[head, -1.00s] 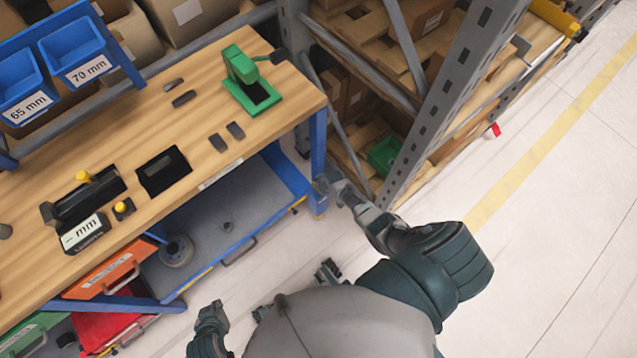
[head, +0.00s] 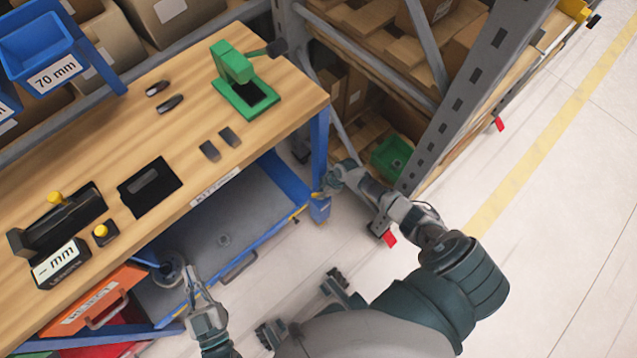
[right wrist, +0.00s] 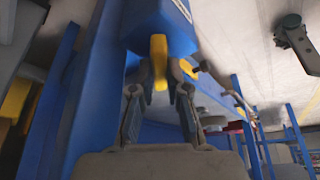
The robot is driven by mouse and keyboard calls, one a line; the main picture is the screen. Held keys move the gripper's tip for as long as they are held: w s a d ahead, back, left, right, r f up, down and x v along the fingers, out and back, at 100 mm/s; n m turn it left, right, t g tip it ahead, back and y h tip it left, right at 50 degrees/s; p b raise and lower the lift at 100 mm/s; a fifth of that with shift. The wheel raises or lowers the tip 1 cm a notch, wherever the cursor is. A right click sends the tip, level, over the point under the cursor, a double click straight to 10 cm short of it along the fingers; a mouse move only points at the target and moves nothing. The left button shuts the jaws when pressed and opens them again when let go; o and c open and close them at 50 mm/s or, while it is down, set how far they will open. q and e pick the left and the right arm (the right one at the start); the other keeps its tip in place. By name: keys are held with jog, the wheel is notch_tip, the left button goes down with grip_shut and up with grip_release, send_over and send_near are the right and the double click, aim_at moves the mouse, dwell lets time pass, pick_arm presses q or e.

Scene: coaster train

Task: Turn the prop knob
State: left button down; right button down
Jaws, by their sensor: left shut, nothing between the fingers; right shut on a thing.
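The prop knob looks to be the yellow piece (right wrist: 158,60) on the blue post in the right wrist view. It sits between the fingertips of my right gripper (right wrist: 157,76), which is shut on it. In the head view my right gripper (head: 328,186) is at the blue table leg at the bench's front right corner, with a bit of yellow showing beside it. The knob is mostly hidden there, and its angle is hard to tell. My left gripper (head: 190,280) is shut and empty, in front of the bench near the lower shelf.
The wooden bench (head: 120,115) carries a green press (head: 240,80), a black tray (head: 150,187) and a gauge block marked mm (head: 60,263). A metal rack (head: 470,75) stands close on the right. An orange drawer (head: 95,300) is under the bench. The floor in front is clear.

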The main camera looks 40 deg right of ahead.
pick_arm(q)
jog(key=shift+s+r+t+h+b, duration=0.15)
jog(key=shift+s+r+t+b, duration=0.05)
jog(key=shift+r+t, duration=0.4)
jog(key=shift+s+r+t+h+b, duration=0.15)
jog(key=shift+s+r+t+b, duration=0.05)
jog(key=shift+r+t, duration=0.4)
pick_arm(e)
jog(key=shift+n, duration=0.7)
jog(key=shift+g, duration=0.3)
jog(key=c, duration=1.2)
grip_release()
jog(key=shift+w+f, duration=0.1)
pick_arm(q)
jog(key=shift+w, duration=0.15)
pick_arm(e)
jog(key=shift+o, duration=0.2)
